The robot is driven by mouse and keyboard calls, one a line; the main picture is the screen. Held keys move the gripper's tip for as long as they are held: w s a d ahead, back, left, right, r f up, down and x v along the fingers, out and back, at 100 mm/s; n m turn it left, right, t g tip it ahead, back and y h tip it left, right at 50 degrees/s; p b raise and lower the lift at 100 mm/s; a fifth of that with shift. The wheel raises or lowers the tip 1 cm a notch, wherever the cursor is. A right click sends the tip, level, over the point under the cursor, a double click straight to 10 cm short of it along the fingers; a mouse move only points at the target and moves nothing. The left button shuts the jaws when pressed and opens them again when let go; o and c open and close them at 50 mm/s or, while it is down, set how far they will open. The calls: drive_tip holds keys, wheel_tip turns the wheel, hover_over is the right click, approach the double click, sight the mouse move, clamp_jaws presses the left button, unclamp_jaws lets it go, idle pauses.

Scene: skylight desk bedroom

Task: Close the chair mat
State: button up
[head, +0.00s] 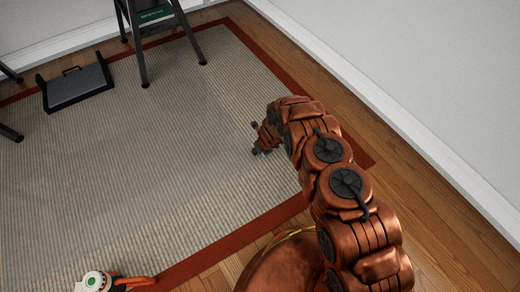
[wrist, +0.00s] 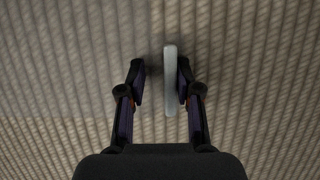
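The only mat I can make out is the beige ribbed floor mat (head: 120,190) with a rust-red border, lying flat on the wood floor. It fills the wrist view (wrist: 60,60) too. My gripper (head: 256,148) is low over its right part in the head view. In the wrist view my gripper (wrist: 160,80) is open, fingers apart. A thin pale grey bar (wrist: 170,75) stands between the fingers, close beside the right one, with a gap on the left. I cannot tell whether it touches the right finger or what it belongs to. The head view does not show it clearly.
A dark-legged stool or chair (head: 138,45) stands at the top of the mat. A black footrest-like panel (head: 75,86) lies at upper left. A white and orange object (head: 98,282) is at the bottom edge. A white wall (head: 430,70) with skirting runs along the right.

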drive_tip(key=shift+o, duration=0.2)
drive_tip(key=shift+w+d+r, duration=0.1)
drive_tip(key=shift+d, duration=0.1)
drive_tip(key=shift+v, duration=0.95)
drive_tip(key=shift+d+r, duration=0.2)
drive_tip(key=shift+r, duration=0.3)
drive_tip(key=v, duration=0.9)
drive_tip(key=shift+s, duration=0.25)
drive_tip(key=shift+a+f, duration=0.1)
